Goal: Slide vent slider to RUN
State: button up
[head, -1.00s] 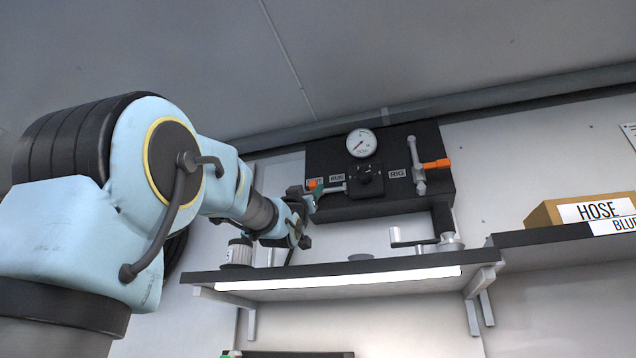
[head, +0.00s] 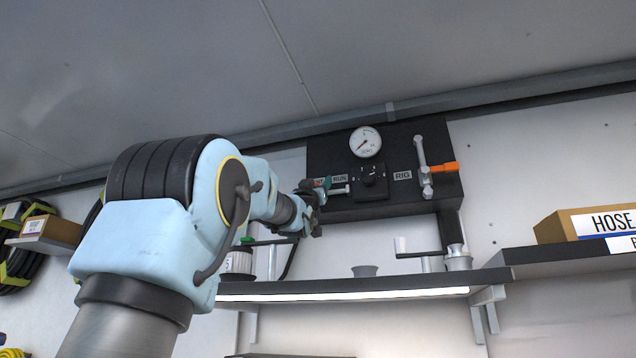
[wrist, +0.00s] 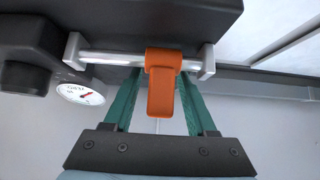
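The vent slider is an orange tab (wrist: 162,85) on a silver rail (wrist: 105,57). In the wrist view it sits right of the rail's middle, on the side away from the gauge. My gripper (wrist: 161,85) has its two green fingers on either side of the tab, with a small gap on the left; contact on the right is unclear. In the head view my gripper (head: 322,187) is at the rail's left part and hides most of the tab. The rail's right part (head: 340,190) shows below the RUN label (head: 340,178). A label to its left is mostly covered.
The black panel (head: 410,150) also carries a gauge (head: 365,142), a black knob (head: 370,180), a RIG label (head: 402,175) and an orange-handled lever (head: 440,168). Below is a lit shelf (head: 380,284) with a crank and small cups. A HOSE box (head: 590,224) stands at right.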

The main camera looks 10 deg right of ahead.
grip_shut()
dwell(1.2)
